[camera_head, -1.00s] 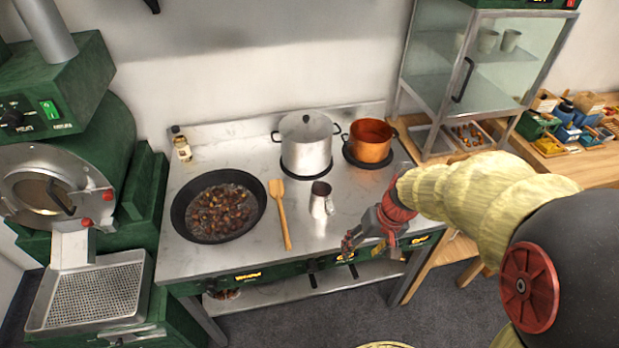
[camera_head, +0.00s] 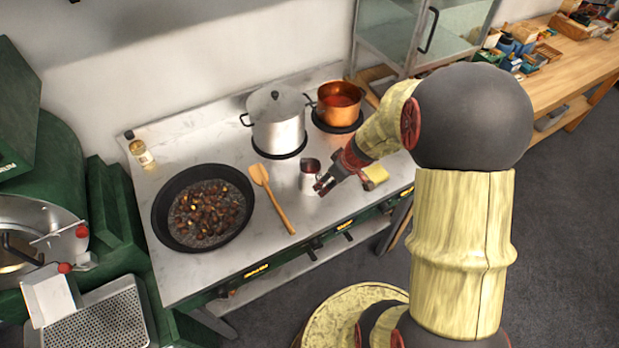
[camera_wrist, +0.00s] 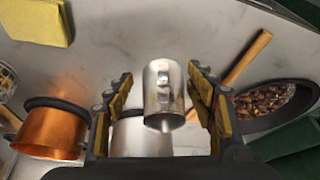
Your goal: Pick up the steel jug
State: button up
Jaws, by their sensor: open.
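The steel jug (camera_head: 309,174) stands upright on the steel worktop, in front of the lidded pot. My gripper (camera_head: 326,186) is at the jug's near right side in the head view and hides part of it. In the wrist view the jug (camera_wrist: 163,92) lies between the two open fingers of my gripper (camera_wrist: 160,100), with a visible gap on each side. Its handle faces the wrist camera.
A wooden spatula (camera_head: 272,198) lies left of the jug, beside a black pan (camera_head: 160,222) of chestnuts. A lidded steel pot (camera_head: 277,132) and a copper pot (camera_head: 340,103) stand behind. A yellow sponge (camera_head: 375,175) lies right of the jug.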

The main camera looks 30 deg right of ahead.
jog(key=x, duration=0.3)
jog(key=b+x, duration=0.1)
jog(key=x, duration=0.2)
jog(key=shift+a+f, duration=0.2)
jog(key=shift+a, duration=0.05)
jog(key=shift+c, duration=1)
grip_shut()
